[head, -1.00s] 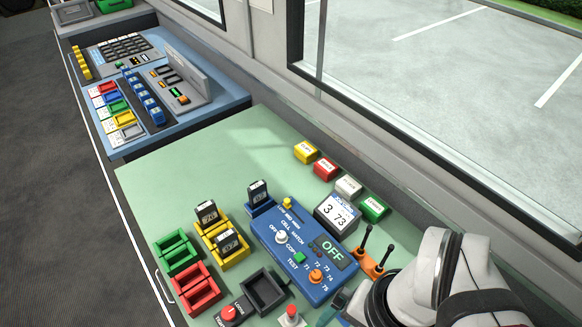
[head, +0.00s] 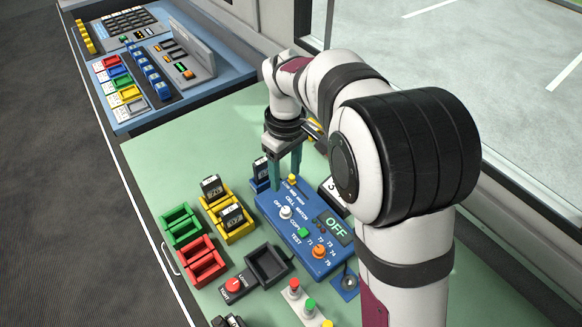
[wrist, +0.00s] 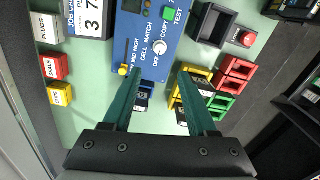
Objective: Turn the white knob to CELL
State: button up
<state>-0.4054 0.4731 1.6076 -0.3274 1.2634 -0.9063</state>
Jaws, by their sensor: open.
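The white knob (head: 286,212) sits on the blue panel (head: 268,206), beside the labels OFF, CELL, MATCH and COPY. The panel's display (head: 336,229) reads OFF. In the wrist view the white knob (wrist: 159,46) lies beyond the fingertips, near the OFF label; its exact pointing is too small to tell. My gripper (head: 284,184) is open and empty, pointing down above the panel's far end, near the yellow knob (head: 292,179). Its green fingers also show in the wrist view (wrist: 160,78), apart on either side, with the white knob clear of them.
A dark-blue holder with a block (head: 260,174) stands close by my gripper. Yellow trays with blocks (head: 240,229), green trays (head: 181,226), red trays (head: 203,261) and a black tray (head: 285,264) stand left of and before the panel.

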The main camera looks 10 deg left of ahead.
aim_at(286, 210)
notch_tip(286, 210, down, 12)
jog(key=shift+s+f, duration=0.15)
jog(key=shift+f, duration=0.1)
grip_shut()
